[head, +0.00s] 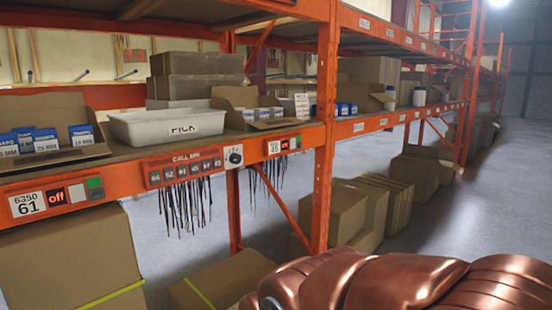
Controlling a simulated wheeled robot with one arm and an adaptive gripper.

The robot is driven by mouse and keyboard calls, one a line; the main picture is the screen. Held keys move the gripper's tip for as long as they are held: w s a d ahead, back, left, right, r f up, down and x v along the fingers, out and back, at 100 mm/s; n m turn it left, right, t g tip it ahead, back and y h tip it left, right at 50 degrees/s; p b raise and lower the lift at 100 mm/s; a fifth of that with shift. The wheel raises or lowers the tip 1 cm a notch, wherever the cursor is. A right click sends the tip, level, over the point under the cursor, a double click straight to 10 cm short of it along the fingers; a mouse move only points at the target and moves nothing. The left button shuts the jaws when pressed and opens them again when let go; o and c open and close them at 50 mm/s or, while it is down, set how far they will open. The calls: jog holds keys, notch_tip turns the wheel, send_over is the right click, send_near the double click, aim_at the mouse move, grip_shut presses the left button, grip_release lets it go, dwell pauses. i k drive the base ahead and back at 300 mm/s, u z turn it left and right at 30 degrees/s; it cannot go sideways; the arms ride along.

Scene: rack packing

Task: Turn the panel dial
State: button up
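The panel dial (234,155) is a small round knob on a white plate, fixed to the orange front beam of the rack, just right of the red "CALL BIN" panel (185,169). It is too small for me to read its setting. My gripper is not in view. Only copper-coloured rounded parts of my own arm show at the bottom right, well apart from the dial.
A white "PICK" bin (165,124) and open cartons of small boxes (50,139) stand on the shelf above the beam. Dark strips (186,203) hang below the panel. An orange upright (325,135) stands right of the dial. Large cartons (72,262) sit below.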

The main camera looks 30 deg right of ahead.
aim_at(235, 158)
jog(key=i, duration=1)
jog(key=z, duration=0.05)
